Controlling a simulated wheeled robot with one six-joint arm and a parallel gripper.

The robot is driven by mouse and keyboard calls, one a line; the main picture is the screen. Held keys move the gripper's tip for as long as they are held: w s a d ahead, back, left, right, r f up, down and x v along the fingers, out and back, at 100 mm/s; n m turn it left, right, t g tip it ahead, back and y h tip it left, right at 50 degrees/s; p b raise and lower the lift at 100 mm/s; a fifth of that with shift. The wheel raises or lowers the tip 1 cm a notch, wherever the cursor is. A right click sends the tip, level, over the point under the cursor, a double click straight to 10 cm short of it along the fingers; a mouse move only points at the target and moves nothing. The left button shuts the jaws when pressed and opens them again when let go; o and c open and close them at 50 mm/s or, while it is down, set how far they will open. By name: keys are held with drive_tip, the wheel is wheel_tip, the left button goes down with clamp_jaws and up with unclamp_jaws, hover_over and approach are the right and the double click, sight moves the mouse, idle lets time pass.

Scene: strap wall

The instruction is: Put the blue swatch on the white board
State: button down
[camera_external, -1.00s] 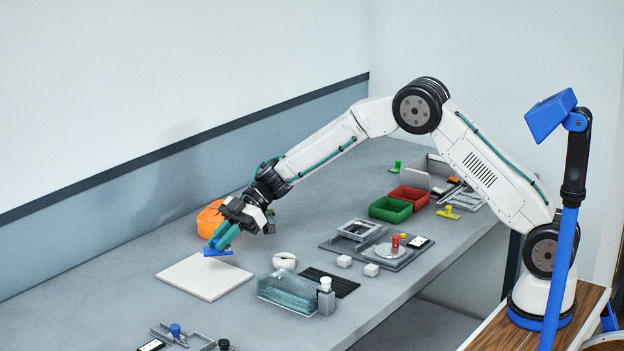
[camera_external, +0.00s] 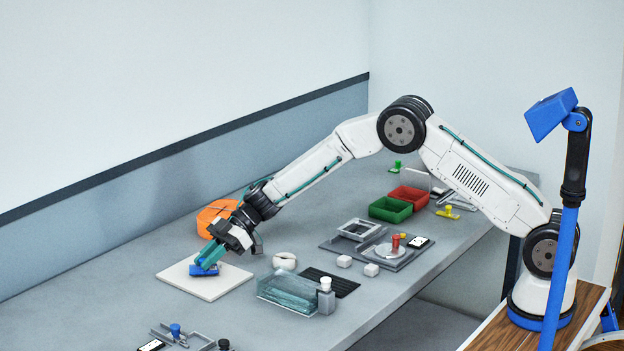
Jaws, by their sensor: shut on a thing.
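The blue swatch (camera_external: 205,271) is at the white board (camera_external: 208,290), over its upper middle part. My gripper (camera_external: 210,258) points down at the board with its teal fingers shut on the swatch. The swatch looks very low, at or just above the board's surface; I cannot tell whether it touches. The fingers hide part of the swatch. The white board lies flat on the grey table, and its front and sides are bare.
An orange container (camera_external: 214,213) stands behind my gripper. A white ring (camera_external: 284,261), a clear glass tray (camera_external: 288,291) and a white-capped bottle (camera_external: 326,296) stand right of the board. Metal fixtures with a blue knob (camera_external: 175,330) lie in front. Table left of the board is clear.

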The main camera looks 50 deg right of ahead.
drive_tip(key=shift+f, duration=0.4)
drive_tip(key=shift+f, duration=0.2)
drive_tip(key=c, duration=1.4)
unclamp_jaws()
drive_tip(key=shift+o, duration=0.2)
drive_tip(key=shift+r, duration=0.2)
drive_tip(key=v, duration=1.2)
